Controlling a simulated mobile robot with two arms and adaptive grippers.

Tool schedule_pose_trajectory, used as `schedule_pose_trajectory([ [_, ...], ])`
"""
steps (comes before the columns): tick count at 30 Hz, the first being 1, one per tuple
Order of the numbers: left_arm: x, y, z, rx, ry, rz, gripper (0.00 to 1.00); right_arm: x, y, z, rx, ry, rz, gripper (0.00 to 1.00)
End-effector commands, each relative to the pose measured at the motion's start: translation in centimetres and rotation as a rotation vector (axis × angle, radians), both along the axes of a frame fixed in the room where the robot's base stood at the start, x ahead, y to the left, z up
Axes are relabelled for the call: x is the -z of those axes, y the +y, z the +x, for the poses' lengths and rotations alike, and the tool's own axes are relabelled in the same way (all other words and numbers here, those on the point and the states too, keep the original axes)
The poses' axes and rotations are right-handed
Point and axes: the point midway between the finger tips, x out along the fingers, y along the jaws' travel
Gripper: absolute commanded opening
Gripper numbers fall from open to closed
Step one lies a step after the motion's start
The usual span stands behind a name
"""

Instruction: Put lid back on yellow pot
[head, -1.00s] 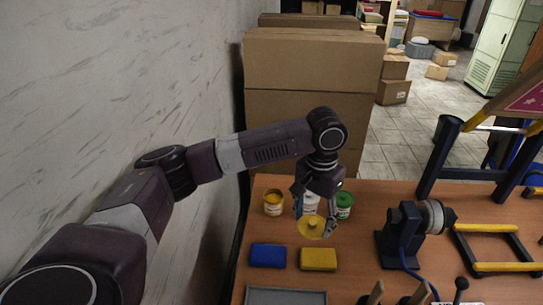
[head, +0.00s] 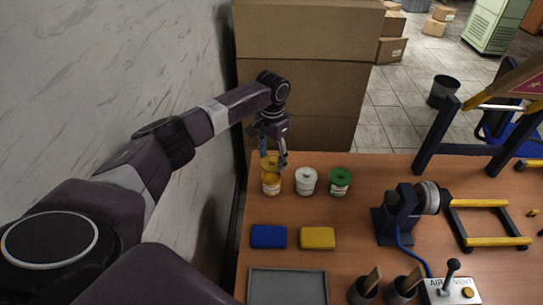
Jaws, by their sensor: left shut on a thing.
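The yellow pot (head: 271,187) stands upright at the back left of the wooden table, beside the white pot. My left gripper (head: 273,164) is directly over it, fingers pointing down, shut on the yellow lid (head: 270,161). The lid is at or just above the pot's rim; I cannot tell whether they touch. The fingers partly hide the lid and the pot's top. My right gripper is not in view.
A lidded white pot (head: 306,181) and a green pot (head: 340,182) stand close to the right. A blue sponge (head: 268,237) and a yellow sponge (head: 317,238) lie in front. A grey tray (head: 287,271) is nearer. Cardboard boxes (head: 309,92) rise behind the table.

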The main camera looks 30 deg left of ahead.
Motion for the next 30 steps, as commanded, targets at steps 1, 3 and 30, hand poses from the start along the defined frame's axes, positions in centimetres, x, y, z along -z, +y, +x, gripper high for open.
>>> schedule_pose_trajectory([
  [1, 0.9, 0.1, 0.0, -0.001, 0.0, 0.001, 0.46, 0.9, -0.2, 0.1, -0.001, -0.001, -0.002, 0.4],
  [3, 1.5, 0.1, 0.0, 0.0, 0.0, 0.001, 0.46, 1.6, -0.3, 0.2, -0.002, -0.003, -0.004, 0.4],
  [30, 5.1, 0.0, 0.0, -0.001, 0.0, 0.0, 0.46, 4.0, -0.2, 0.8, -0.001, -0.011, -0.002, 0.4],
])
